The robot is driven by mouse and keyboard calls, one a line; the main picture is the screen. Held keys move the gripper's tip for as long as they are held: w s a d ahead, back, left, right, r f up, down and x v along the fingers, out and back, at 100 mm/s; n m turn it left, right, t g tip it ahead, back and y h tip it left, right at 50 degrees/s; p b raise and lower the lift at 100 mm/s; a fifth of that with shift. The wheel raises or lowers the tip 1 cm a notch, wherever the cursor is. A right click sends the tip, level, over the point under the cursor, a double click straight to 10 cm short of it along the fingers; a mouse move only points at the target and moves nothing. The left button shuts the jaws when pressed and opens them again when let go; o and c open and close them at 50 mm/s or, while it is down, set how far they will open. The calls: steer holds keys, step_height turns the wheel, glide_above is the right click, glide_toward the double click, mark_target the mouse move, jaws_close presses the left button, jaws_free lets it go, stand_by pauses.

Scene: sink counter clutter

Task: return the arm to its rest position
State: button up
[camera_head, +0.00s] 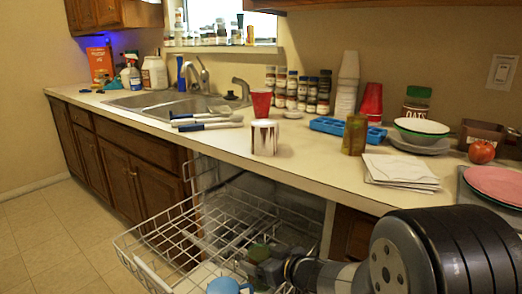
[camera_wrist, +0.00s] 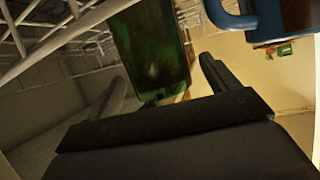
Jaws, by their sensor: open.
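My arm (camera_head: 400,262) reaches in from the lower right of the head view, low in front of the counter. My gripper (camera_head: 268,266) is over the wire dishwasher rack (camera_head: 150,240). In the wrist view my gripper (camera_wrist: 162,72) is open, with its two fingers spread apart. A dark green glass-like object (camera_wrist: 152,45) shows between and beyond the fingers, with gaps at both sides. It also shows in the head view (camera_head: 258,252), partly hidden by the gripper. I cannot tell whether the gripper touches it.
A blue mug (camera_head: 228,286) is close beside the gripper, and it also shows in the wrist view (camera_wrist: 232,14). Rack wires (camera_wrist: 60,32) are near the fingers. The counter (camera_head: 330,170) above holds papers (camera_head: 400,170), a blue tray (camera_head: 345,128) and cups. Floor at the left is clear.

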steer(key=b+x, duration=0.1)
steer(key=x, duration=0.2)
steer(key=shift+w+a+f, duration=0.1)
steer(key=shift+a+f, duration=0.05)
steer(key=shift+r+p, duration=0.4)
steer(key=shift+r, duration=0.15)
steer(key=shift+f, duration=0.1)
